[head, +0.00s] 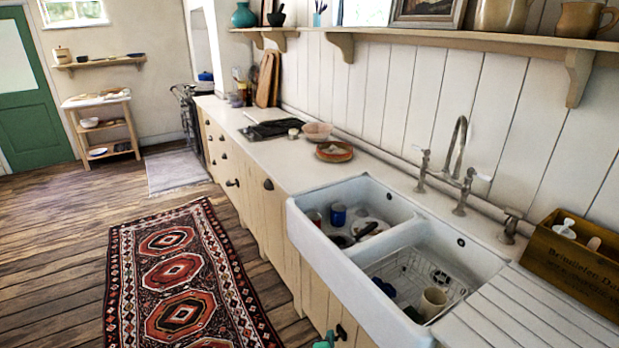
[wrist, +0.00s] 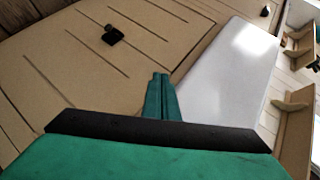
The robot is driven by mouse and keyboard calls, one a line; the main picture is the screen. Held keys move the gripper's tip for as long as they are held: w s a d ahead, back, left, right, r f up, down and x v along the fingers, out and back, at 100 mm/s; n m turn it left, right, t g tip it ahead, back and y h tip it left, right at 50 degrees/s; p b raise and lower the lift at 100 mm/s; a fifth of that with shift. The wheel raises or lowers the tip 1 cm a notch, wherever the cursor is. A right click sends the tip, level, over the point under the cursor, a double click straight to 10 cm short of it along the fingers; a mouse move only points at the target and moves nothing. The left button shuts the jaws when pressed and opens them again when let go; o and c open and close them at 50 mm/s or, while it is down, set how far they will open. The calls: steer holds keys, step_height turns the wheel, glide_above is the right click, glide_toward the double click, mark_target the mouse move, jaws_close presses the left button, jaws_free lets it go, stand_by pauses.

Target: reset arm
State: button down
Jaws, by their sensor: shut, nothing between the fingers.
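My gripper (wrist: 160,78) shows in the wrist view as two green fingers pressed together with nothing between them. Behind them are a black bar and a green body. The fingers point toward the cream cabinet fronts (wrist: 60,75) and the white sink's outer wall (wrist: 232,75). The distance to them is hard to tell. In the head view only a small green piece of my arm or gripper (head: 325,341) shows at the bottom edge, beside the cabinets below the sink. The rest of my arm is out of view.
The double sink (head: 320,248) holds a blue mug (head: 338,215), a beige cup (head: 433,301) and other dishes. A wooden box (head: 575,262) stands right of the tap (head: 455,165). A patterned rug (head: 180,270) lies on open floor at the left.

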steer(key=s+d+r+n+t+y, duration=0.2)
steer(key=s+n, duration=0.9)
steer(key=s, duration=2)
steer(key=s+a+r+n, duration=0.2)
steer(key=s+a+r, duration=0.2)
steer(key=s+r, duration=0.5)
steer(key=s+a+r+n, duration=0.3)
steer(key=s+a+r, duration=0.2)
steer(key=s+r, duration=0.4)
steer(key=s, duration=0.3)
steer(key=shift+t, duration=0.3)
